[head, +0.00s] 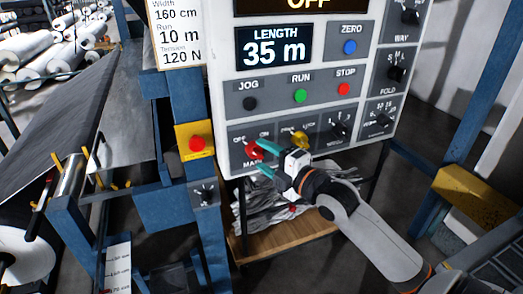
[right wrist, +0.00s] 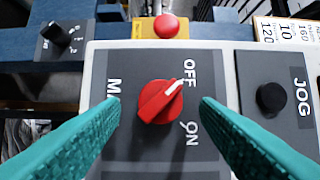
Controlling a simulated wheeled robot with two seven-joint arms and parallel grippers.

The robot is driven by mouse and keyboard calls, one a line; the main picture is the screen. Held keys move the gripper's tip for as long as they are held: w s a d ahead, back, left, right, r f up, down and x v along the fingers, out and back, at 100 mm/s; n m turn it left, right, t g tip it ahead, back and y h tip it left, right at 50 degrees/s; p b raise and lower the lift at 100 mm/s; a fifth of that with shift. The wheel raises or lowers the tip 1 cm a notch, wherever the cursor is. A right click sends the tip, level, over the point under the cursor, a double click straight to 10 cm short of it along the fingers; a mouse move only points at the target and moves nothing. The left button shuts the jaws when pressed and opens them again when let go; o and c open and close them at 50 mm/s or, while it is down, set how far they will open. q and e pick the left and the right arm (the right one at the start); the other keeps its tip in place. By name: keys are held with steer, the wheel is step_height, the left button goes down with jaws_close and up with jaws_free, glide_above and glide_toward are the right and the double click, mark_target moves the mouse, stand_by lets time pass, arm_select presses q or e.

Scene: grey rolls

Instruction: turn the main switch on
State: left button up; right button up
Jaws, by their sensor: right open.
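The main switch is a red rotary knob (head: 251,151) at the lower left of the grey control panel (head: 383,35). In the right wrist view the knob (right wrist: 158,103) is near the middle, and its white pointer mark is turned towards OFF; ON is printed below that. My right gripper (head: 263,158) is at the panel in front of the switch. Its teal fingers are open, one on each side of the knob in the right wrist view (right wrist: 160,110), with visible gaps; I cannot tell how deep they reach. My left gripper is not in view.
A yellow box with a red button (head: 197,143) is left of the panel. Black JOG (head: 250,103), green RUN (head: 300,96) and red STOP (head: 344,90) buttons are above the switch. A yellow knob (head: 300,138) is close right of my gripper. The display reads OFF.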

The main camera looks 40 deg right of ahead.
steer(key=shift+w+a, duration=0.15)
steer(key=shift+w, duration=0.7)
steer(key=c, duration=1)
